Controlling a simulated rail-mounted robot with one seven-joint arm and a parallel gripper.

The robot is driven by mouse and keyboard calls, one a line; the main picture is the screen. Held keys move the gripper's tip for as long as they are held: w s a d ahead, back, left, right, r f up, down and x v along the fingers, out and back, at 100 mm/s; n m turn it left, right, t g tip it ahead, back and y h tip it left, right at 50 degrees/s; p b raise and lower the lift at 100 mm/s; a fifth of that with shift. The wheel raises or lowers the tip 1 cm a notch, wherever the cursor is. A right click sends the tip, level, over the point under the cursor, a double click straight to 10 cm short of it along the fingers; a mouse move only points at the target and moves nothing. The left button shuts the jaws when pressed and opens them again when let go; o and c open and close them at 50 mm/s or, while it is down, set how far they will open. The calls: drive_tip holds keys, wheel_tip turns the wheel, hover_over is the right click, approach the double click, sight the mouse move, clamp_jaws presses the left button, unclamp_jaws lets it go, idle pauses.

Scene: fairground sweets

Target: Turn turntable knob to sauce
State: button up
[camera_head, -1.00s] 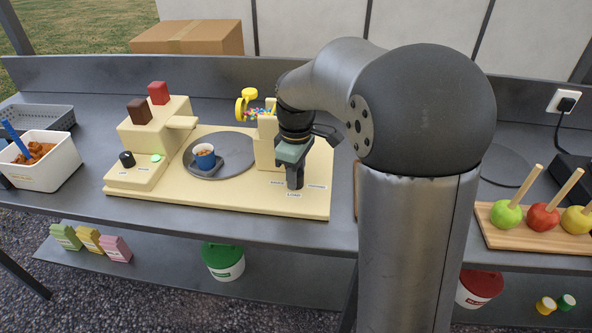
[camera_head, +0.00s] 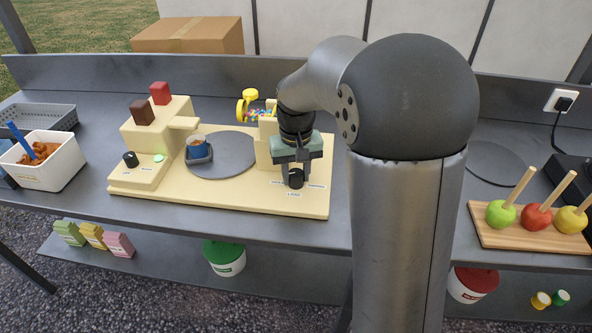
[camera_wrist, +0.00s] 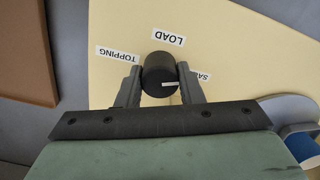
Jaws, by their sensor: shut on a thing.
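The black turntable knob (camera_head: 296,180) stands at the front right of the cream machine base (camera_head: 230,199). My gripper (camera_head: 294,172) is shut on it from above. In the wrist view the fingers (camera_wrist: 158,88) press both sides of the knob (camera_wrist: 159,68). The knob's white mark points right, toward the partly hidden SAUCE label (camera_wrist: 204,77); the LOAD label (camera_wrist: 167,37) and TOPPING label (camera_wrist: 118,54) are clear of it. A blue cup (camera_head: 196,154) sits in a holder at the left of the grey turntable (camera_head: 235,155), close to the block with the spout (camera_head: 183,123).
A white tub with brown contents (camera_head: 45,176) is at left. A yellow dispenser with coloured sweets (camera_head: 247,105) stands behind my gripper. Candy apples on a wooden board (camera_head: 497,238) are at right. Free counter lies along the front edge.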

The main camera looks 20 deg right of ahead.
sight(296, 173)
drive_tip(key=shift+m+p, duration=0.3)
drive_tip(key=shift+m, duration=1.6)
drive_tip(key=o, duration=1)
drive_tip(key=shift+c, duration=0.2)
wheel_tip(296, 173, up, 18)
drive_tip(key=p, duration=0.1)
drive_tip(key=shift+f, duration=0.25)
